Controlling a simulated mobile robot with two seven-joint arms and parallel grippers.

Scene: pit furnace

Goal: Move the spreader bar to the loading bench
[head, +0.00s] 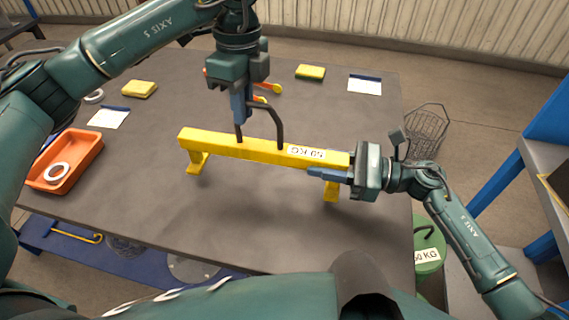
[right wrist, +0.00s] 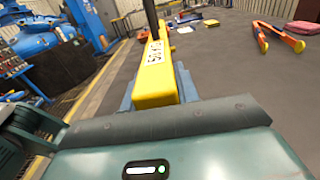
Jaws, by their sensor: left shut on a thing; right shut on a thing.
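The spreader bar (head: 235,147) is yellow, with a "50 KG" label, short feet at its ends and a dark bent handle on top. It is over the dark grey bench top (head: 130,210); I cannot tell whether its feet touch. My left gripper (head: 240,112) points down and is shut on the handle. My right gripper (head: 328,174) is shut on the bar's right end. In the right wrist view the bar (right wrist: 155,80) runs away from me between blue fingers (right wrist: 155,100). I cannot tell which surface is the loading bench.
An orange tray (head: 85,165) with a white ring stands at the left. Yellow sponges (head: 140,89), white cards (head: 364,84) and an orange-handled tool (head: 268,87) lie on the bench. A wire basket (head: 426,130), a green weight (head: 428,250) and a blue-framed shelf (head: 545,105) are at the right.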

